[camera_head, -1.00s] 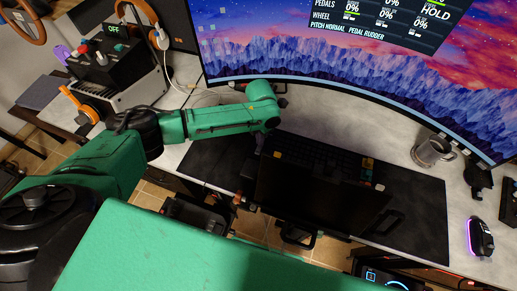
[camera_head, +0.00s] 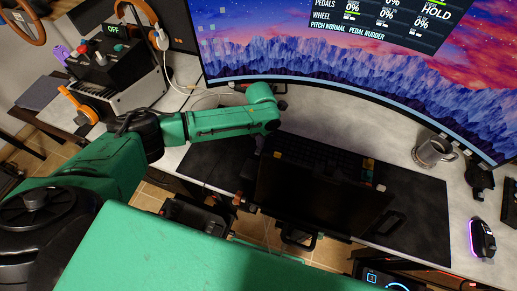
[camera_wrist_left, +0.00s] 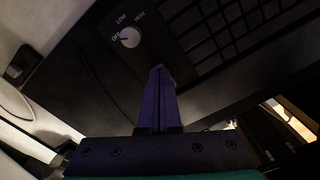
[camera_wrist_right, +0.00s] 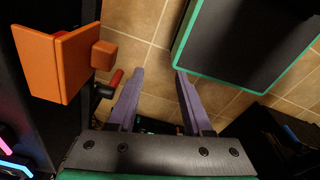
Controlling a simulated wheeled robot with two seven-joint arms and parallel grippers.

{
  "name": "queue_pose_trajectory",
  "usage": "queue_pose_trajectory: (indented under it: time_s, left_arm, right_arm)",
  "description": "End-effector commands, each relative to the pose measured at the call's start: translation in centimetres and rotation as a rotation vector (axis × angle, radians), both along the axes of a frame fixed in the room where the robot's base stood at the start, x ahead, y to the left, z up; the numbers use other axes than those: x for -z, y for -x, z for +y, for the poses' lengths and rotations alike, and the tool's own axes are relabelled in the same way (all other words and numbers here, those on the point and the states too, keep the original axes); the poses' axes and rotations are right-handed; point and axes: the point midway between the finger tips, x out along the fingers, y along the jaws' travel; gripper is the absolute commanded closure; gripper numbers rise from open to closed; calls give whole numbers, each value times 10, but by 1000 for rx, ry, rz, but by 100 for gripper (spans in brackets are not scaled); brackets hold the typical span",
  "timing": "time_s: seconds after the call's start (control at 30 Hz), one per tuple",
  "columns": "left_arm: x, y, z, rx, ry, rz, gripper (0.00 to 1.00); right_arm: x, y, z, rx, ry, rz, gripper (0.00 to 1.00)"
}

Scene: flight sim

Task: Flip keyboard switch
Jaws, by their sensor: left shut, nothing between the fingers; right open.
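The black keyboard (camera_head: 318,155) lies on the dark desk mat in the head view, partly covered by a dark panel in front of it. In the left wrist view the keyboard's keys (camera_wrist_left: 230,30) fill the upper right. Beside them is a round pale knob switch (camera_wrist_left: 130,37) with the labels OFF, LOW and HIGH. Its mark seems to face OFF. My left gripper (camera_wrist_left: 160,69) is shut and empty, its purple fingertips below and right of the knob and apart from it in the picture. My right gripper (camera_wrist_right: 160,73) is open and empty above the tiled floor.
A curved monitor (camera_head: 300,50) stands behind the keyboard. A grey mug (camera_head: 433,152) and a mouse (camera_head: 482,238) are at the right. A control box (camera_head: 105,62) sits at the left. An orange block (camera_wrist_right: 60,65) is left of my right gripper.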

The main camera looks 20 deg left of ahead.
Motion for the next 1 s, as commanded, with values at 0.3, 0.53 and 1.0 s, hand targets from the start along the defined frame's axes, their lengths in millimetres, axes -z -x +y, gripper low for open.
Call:
queue_pose_trajectory:
  time_s: [0.3,0.53,1.0]
  left_arm:
    - [-38,0,0,0,0,-1,100]
    - [-61,-1,0,0,1,-2,100]
    - [-67,-1,0,0,0,-2,100]
  right_arm:
    - [-36,0,0,0,0,0,50]
    - [-58,0,0,-1,0,0,50]
    - [-63,0,0,-1,0,0,50]
